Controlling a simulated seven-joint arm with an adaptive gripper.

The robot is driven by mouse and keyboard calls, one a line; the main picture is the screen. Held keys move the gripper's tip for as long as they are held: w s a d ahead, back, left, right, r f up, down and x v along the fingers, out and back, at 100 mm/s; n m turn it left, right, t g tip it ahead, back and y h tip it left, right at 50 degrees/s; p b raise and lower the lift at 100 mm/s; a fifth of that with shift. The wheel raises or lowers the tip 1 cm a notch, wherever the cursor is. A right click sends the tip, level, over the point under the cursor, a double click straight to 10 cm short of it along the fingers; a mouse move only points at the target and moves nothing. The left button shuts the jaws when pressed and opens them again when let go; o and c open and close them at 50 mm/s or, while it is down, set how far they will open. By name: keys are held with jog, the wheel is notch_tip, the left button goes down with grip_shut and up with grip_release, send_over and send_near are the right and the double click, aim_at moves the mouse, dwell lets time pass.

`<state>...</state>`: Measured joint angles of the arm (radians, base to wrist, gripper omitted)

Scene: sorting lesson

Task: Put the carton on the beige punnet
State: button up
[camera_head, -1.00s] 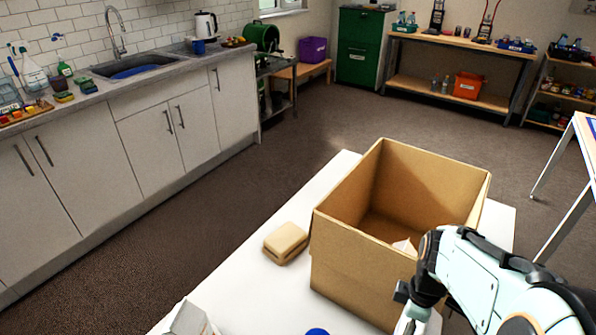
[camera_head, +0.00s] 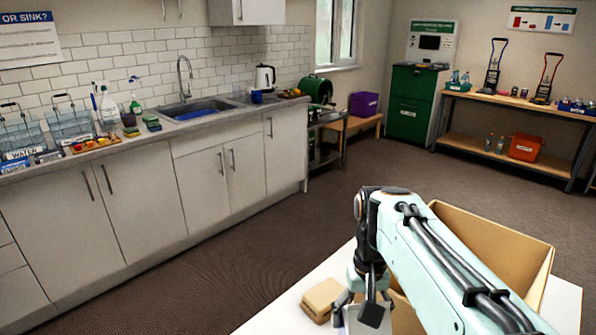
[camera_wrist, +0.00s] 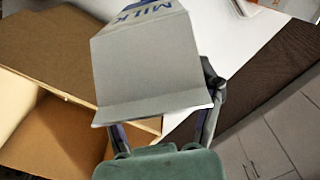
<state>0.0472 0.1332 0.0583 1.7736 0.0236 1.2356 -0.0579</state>
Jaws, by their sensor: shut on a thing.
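The carton is a grey-white milk carton with blue lettering (camera_wrist: 150,65); in the head view part of it (camera_head: 368,316) shows below my gripper (camera_head: 364,302). My gripper is shut on it, and in the wrist view its fingers (camera_wrist: 160,125) sit on either side of the carton. The beige punnet (camera_head: 321,299) is a small, rounded beige block on the white table, just left of my gripper in the head view. I cannot make it out in the wrist view. The carton's lower part is cut off in the head view.
A large open cardboard box (camera_head: 500,250) stands on the white table (camera_head: 562,305), right of the punnet and partly behind my arm. The box also shows at left in the wrist view (camera_wrist: 50,50). A counter with a sink (camera_head: 195,108) runs along the left wall.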

jog(key=shift+m, duration=0.4)
jog(key=w+d+f+m, duration=0.1)
jog(key=d+f+m, duration=0.2)
jog(key=d+m, duration=0.4)
notch_tip(320, 180, down, 18)
jog(key=m, duration=0.1)
jog(key=shift+w+a+r+m, duration=0.25)
jog(key=shift+m, duration=0.15)
jog(key=shift+f, duration=0.15)
jog(key=o, duration=0.8)
jog(key=shift+o, duration=0.2)
